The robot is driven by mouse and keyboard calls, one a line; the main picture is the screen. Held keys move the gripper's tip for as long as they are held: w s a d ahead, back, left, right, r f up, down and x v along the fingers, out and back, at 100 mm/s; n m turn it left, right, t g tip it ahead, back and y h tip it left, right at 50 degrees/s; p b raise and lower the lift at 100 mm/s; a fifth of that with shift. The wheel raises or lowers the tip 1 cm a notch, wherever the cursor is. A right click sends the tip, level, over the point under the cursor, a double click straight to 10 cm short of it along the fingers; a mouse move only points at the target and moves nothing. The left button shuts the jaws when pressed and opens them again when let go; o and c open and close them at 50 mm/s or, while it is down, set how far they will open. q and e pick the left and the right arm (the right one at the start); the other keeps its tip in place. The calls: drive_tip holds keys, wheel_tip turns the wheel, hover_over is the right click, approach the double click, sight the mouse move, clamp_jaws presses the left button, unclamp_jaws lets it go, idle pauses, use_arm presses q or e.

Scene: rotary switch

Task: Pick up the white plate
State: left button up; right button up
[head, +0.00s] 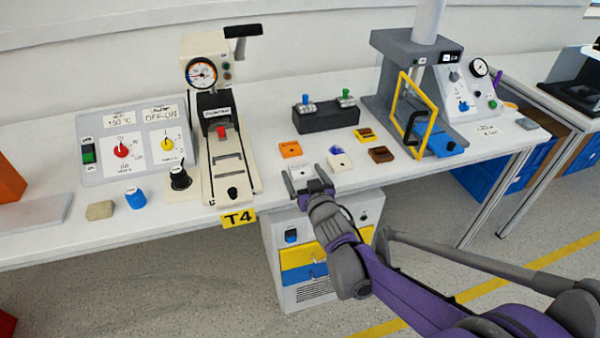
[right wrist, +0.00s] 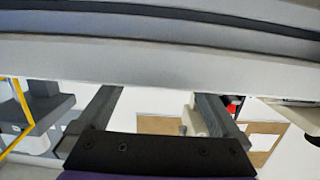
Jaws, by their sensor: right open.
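A small white plate (head: 301,172) lies on the white bench near its front edge, partly hidden by my right gripper. A second small white plate (head: 340,162), with a blue-purple mark at its top, lies just to its right. My right gripper (head: 309,184) is open, its fingers at the near side of the first plate; I cannot tell whether they touch it. In the right wrist view the two fingers (right wrist: 160,112) stand wide apart, and I cannot make out a plate between them. My left gripper is not in view.
An orange plate (head: 290,149) and brown and yellow plates (head: 381,154) lie close by. Behind is a black box with two switches (head: 325,117). A press machine (head: 216,130) stands left; a yellow-framed machine (head: 416,100) stands right. A cabinet (head: 300,290) is below.

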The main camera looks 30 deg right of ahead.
drive_tip(key=shift+s+r, duration=0.1)
drive_tip(key=c, duration=1.3)
